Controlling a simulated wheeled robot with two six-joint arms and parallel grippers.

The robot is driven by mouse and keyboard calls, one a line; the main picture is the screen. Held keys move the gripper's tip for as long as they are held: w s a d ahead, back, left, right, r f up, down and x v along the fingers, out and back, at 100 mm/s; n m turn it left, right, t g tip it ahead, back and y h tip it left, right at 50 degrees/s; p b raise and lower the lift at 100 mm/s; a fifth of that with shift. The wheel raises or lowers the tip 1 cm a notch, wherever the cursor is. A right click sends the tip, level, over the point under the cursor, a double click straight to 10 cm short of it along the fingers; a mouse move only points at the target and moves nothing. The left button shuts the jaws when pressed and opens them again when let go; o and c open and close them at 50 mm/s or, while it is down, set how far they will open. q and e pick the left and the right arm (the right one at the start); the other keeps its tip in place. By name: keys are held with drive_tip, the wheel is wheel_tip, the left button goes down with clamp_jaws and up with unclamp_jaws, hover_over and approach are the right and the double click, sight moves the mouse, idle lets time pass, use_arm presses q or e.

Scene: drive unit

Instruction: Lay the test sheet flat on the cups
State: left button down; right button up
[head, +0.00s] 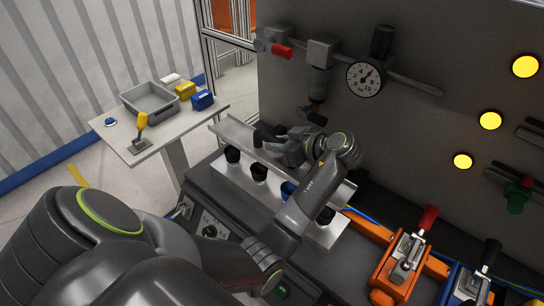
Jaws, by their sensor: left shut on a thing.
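The test sheet (233,131) is a light grey flat panel just behind the row of cups, partly hidden by my left gripper and forearm. My left gripper (267,136) is shut on the sheet near its far edge. Black cups (232,155) and (258,172) stand on a pale metal bar at the left. I cannot tell whether the sheet touches any cup. My right gripper is not in view.
A grey panel with a pressure gauge (366,78) and several yellow lamps rises behind. Orange (401,264) and blue (468,286) clamps stand at the right. A side table (104,129) at the left holds a grey bin (150,102) and small boxes.

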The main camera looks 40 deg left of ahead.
sight(279, 157)
use_arm(q)
wheel_tip(279, 157, down, 2)
drive_tip(key=shift+w, duration=0.1)
drive_tip(key=shift+f+p, duration=0.7)
drive_tip(key=shift+f, duration=1.45)
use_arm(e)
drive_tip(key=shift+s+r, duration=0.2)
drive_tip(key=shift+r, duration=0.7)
use_arm(q)
drive_tip(key=shift+f+b, duration=0.4)
drive_tip(key=shift+b, duration=0.1)
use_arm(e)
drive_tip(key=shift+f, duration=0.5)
use_arm(q)
drive_tip(key=shift+f, duration=0.2)
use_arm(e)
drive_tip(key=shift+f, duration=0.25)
use_arm(q)
drive_tip(key=c, duration=1.2)
unclamp_jaws()
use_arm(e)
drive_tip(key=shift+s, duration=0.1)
